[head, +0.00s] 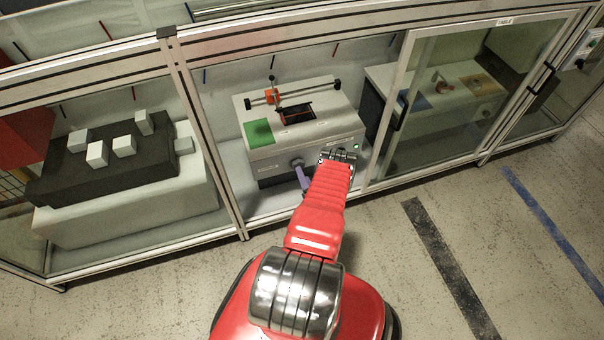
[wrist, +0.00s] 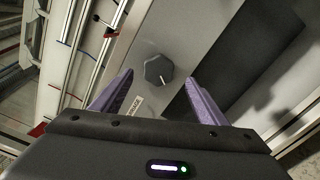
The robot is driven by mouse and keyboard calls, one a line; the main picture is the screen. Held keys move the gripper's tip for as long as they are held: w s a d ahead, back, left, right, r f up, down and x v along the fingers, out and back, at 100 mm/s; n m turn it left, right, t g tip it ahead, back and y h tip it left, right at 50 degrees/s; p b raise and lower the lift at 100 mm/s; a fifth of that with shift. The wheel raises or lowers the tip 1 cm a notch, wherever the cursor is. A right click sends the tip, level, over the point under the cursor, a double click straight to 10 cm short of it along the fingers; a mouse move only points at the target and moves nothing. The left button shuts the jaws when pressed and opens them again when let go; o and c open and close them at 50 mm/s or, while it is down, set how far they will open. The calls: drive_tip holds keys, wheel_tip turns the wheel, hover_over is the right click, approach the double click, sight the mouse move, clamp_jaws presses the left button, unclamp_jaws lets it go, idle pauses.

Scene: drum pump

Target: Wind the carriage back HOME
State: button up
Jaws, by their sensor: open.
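The drum pump machine (head: 292,129) stands in an open bay of the glazed bench. On its top, an orange block (head: 272,96), probably the carriage, sits on a dark rail, toward the rail's left end. A dark octagonal knob (wrist: 158,70) with a white pointer line is on the grey panel in the wrist view. My gripper (wrist: 160,78) is open, with its purple fingers on either side of the knob, apart from it in the picture. A small label (wrist: 134,105), partly covered by a finger, lies beside the knob. In the head view, a purple finger (head: 302,179) shows at the machine's front.
A green patch (head: 258,134) and a dark recess (head: 296,113) are on the machine's top. A frame post (head: 205,130) stands left and a sliding glass door (head: 445,100) right of the bay. A dark stepped block with pale cubes (head: 97,155) fills the left bay.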

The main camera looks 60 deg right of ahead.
drive_tip(key=v, duration=1)
drive_tip(key=shift+f+m, duration=0.1)
drive_tip(key=shift+m, duration=0.2)
